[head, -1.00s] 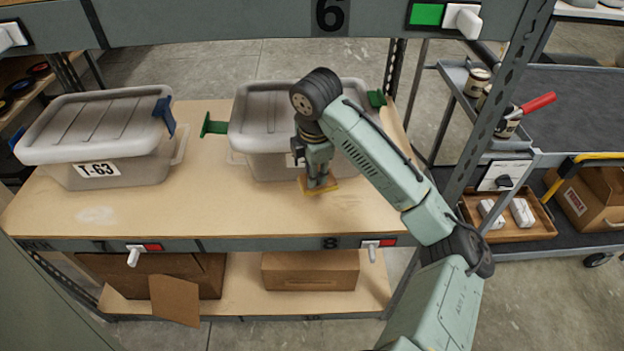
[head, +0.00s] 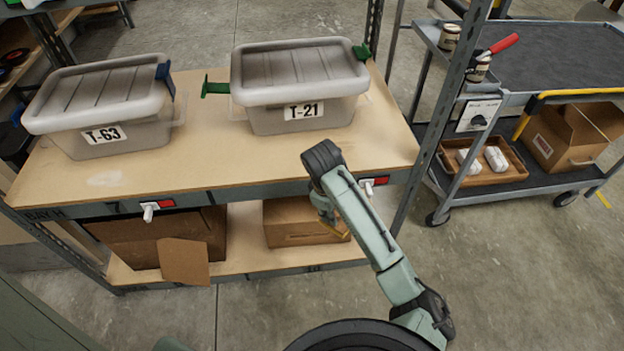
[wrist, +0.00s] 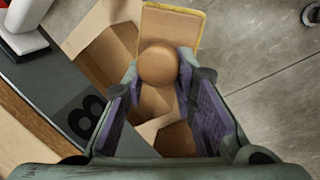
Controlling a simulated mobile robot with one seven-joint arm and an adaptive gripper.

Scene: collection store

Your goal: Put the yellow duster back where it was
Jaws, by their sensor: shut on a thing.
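The yellow duster (wrist: 172,28) shows in the wrist view as a flat tan board with a yellow edge and a round brown knob. My gripper (wrist: 158,78) is shut on the knob, one finger on each side. The duster is in the air, clear of the wooden shelf (head: 225,160). Most of it is hidden by my arm in the head view.
Grey lidded boxes T-63 (head: 100,105) and T-21 (head: 300,85) stand on the shelf; bare board lies in front of T-21. Cardboard boxes (head: 290,222) sit on the lower shelf. A trolley (head: 560,85) stands at right, with a wooden tray (head: 505,176) on its lower deck.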

